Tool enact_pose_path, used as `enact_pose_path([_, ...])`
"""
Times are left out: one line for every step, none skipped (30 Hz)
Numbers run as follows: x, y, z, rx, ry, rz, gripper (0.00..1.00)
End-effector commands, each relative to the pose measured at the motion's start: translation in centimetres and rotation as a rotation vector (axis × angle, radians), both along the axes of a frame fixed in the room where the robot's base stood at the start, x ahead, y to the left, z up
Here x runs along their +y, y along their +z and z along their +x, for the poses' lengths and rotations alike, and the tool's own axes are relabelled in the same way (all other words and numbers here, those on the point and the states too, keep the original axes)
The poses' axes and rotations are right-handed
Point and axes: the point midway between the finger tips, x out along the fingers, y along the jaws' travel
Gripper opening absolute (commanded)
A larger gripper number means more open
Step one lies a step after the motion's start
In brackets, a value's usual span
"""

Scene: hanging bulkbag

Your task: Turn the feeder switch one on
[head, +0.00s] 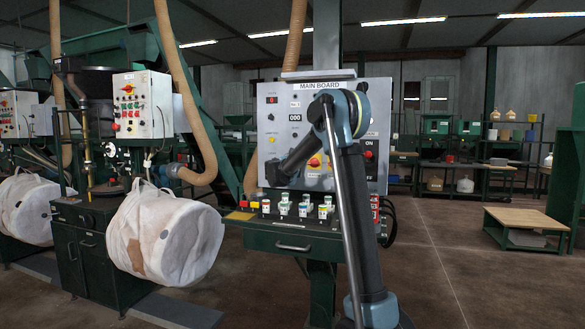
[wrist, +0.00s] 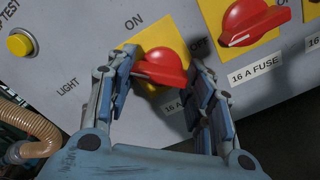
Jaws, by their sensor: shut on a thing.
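A red rotary switch (wrist: 163,64) on a yellow plate sits between the fingers of my gripper (wrist: 162,70) in the wrist view. I cannot read a feeder name there. In the head view my gripper (head: 276,172) is at the lower left of the grey main board (head: 345,98). My arm covers part of the board, and the held switch is hidden there.
A second red switch (wrist: 252,20) on yellow, above a "16 A FUSE" label, is close at the right. A yellow button (wrist: 20,44) is at the left. A beige hose (head: 250,172) hangs left of the board. A white bulk bag (head: 165,232) hangs further left.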

Motion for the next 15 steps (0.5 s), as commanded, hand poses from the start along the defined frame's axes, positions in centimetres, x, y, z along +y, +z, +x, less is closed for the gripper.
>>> enact_pose_path([-0.08,-0.03,-0.04,-0.014,-0.001,0.039,0.24])
enact_pose_path([-0.10,-0.03,-0.05,-0.024,-0.001,0.067,0.24])
enact_pose_path([-0.11,-0.03,-0.05,-0.036,-0.002,0.103,0.24])
enact_pose_path([-0.12,-0.04,-0.05,-0.046,-0.002,0.129,0.24])
enact_pose_path([-0.12,-0.03,-0.06,-0.056,-0.002,0.156,0.24])
enact_pose_path([-0.14,-0.04,-0.06,-0.069,-0.002,0.192,0.24])
enact_pose_path([-0.15,-0.05,-0.06,-0.079,-0.002,0.219,0.24])
enact_pose_path([-0.16,-0.05,-0.07,-0.088,-0.002,0.246,0.24])
enact_pose_path([-0.17,-0.05,-0.08,-0.102,-0.003,0.282,0.24])
enact_pose_path([-0.18,-0.05,-0.08,-0.112,-0.003,0.308,0.24])
enact_pose_path([-0.19,-0.06,-0.09,-0.121,-0.003,0.334,0.24])
enact_pose_path([-0.20,-0.06,-0.09,-0.133,-0.004,0.370,0.24])
enact_pose_path([-0.21,-0.07,-0.10,-0.142,-0.004,0.395,0.24])
enact_pose_path([-0.23,-0.07,-0.10,-0.151,-0.004,0.420,0.24])
enact_pose_path([-0.23,-0.08,-0.11,-0.163,-0.004,0.453,0.24])
